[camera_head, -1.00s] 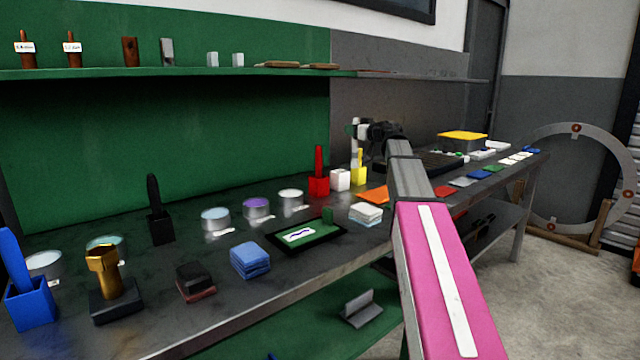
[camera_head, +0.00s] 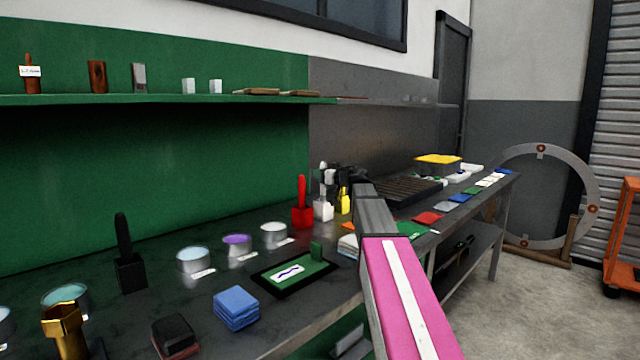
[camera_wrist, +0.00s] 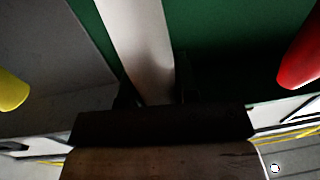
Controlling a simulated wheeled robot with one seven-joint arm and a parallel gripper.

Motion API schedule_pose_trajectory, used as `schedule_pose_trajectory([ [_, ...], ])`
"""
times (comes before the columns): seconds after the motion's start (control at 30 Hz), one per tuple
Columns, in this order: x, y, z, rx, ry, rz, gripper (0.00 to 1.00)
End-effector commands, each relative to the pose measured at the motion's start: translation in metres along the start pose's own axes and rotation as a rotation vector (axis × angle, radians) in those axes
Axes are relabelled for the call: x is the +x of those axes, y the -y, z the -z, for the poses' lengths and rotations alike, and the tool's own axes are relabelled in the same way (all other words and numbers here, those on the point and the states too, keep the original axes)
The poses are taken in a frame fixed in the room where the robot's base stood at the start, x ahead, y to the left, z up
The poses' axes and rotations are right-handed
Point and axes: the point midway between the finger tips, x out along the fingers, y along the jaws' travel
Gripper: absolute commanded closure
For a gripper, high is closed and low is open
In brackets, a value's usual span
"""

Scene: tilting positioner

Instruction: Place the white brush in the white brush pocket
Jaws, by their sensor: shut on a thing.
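The white brush (camera_head: 323,170) is upright in my gripper (camera_head: 335,180), just above the white brush pocket (camera_head: 323,210) in the head view. My gripper is dark, shut on the brush, and partly hides it. In the wrist view the pale handle (camera_wrist: 138,45) runs down between the dark fingers (camera_wrist: 150,98). The white pocket is a small white block on the bench, between the red and yellow pockets. I cannot tell whether the lower end of the brush is inside the pocket's mouth or just above it.
A red brush in its red pocket (camera_head: 302,213) stands close on the left, and a yellow brush (camera_head: 344,200) close on the right. Tins (camera_head: 273,235) and a framed green tray (camera_head: 297,271) lie nearer. The shelf (camera_head: 190,98) runs along the wall behind.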

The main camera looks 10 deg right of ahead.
Motion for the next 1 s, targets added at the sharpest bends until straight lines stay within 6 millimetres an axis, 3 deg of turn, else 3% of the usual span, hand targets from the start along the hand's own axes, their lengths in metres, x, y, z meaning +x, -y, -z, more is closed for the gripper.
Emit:
schedule_pose_trajectory([
  [0.23, 0.000, 0.000, -0.030, 0.003, 0.001, 0.000, 0.99],
  [0.57, 0.000, 0.000, -0.033, 0.001, 0.000, 0.000, 0.99],
  [0.6, 0.000, 0.000, -0.033, 0.001, 0.000, 0.000, 0.69],
  [0.67, 0.000, 0.000, -0.033, 0.001, 0.000, 0.000, 0.49],
  [1.0, 0.000, 0.000, -0.031, 0.001, 0.000, 0.000, 0.47],
])
